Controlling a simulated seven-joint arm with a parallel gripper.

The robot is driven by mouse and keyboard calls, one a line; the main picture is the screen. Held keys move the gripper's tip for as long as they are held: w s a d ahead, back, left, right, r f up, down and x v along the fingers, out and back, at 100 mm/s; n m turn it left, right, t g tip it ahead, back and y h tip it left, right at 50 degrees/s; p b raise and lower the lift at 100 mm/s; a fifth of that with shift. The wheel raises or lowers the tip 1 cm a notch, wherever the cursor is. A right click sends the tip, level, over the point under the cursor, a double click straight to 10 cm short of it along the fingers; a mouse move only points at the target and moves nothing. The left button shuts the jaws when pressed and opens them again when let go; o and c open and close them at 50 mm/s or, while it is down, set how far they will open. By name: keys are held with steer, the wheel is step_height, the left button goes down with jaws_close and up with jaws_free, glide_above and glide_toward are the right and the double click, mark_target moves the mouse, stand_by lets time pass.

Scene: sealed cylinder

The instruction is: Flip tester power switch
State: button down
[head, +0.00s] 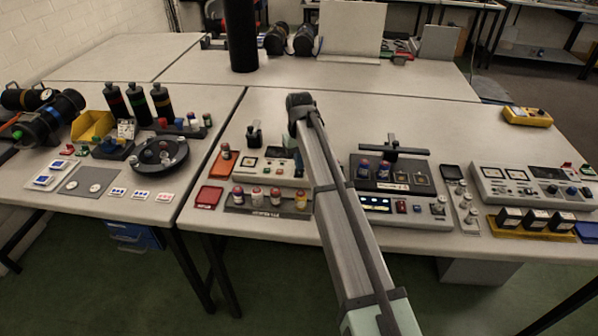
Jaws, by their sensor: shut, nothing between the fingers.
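Several bench units could be the tester, and I cannot tell which one it is. A grey-white unit (530,184) with square meters, a dark display and blue knobs stands at the right. A middle unit (424,218) has a lit blue display and a red rocker-like switch (402,207) on its front. The switch positions are too small to read. My arm rises from the bottom centre across the table. My gripper's fingers do not show; they are hidden or out of view.
A rack of capped jars (238,208) sits in front of the left unit. A yellow tray with black blocks (492,224) lies before the right unit. A yellow meter (527,116) lies at the back right. The table's rear middle (420,118) is clear.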

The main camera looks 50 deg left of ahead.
steer(key=shift+f, duration=0.2)
steer(key=shift+r, duration=3.5)
